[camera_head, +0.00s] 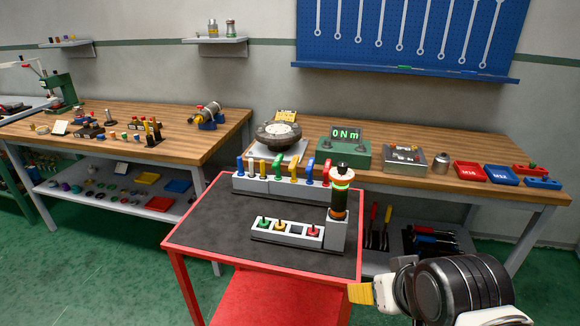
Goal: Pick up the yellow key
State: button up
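A small yellow key (279,226) sits upright in a grey block (262,236) on the dark top of the red cart. A green key (263,221) stands to its left. A dark square slot and a red key (314,231) are to its right. My gripper (360,293) is at the lower right, at the cart's right edge, apart from the yellow key and to its right. A yellow ribbed piece shows at its end. I cannot tell whether this is a fingertip or a held thing, nor whether the fingers are open.
A dark post with a lit green ring (341,190) stands at the block's right end. Behind it, a grey rack (262,187) holds several coloured handles. The cart's left top (212,228) is bare. Workbenches (458,190) with tools and trays stand behind.

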aim_at(292, 168)
jog(key=i+j+u, duration=0.25)
jog(key=i+j, duration=0.95)
jog(key=i, duration=0.1)
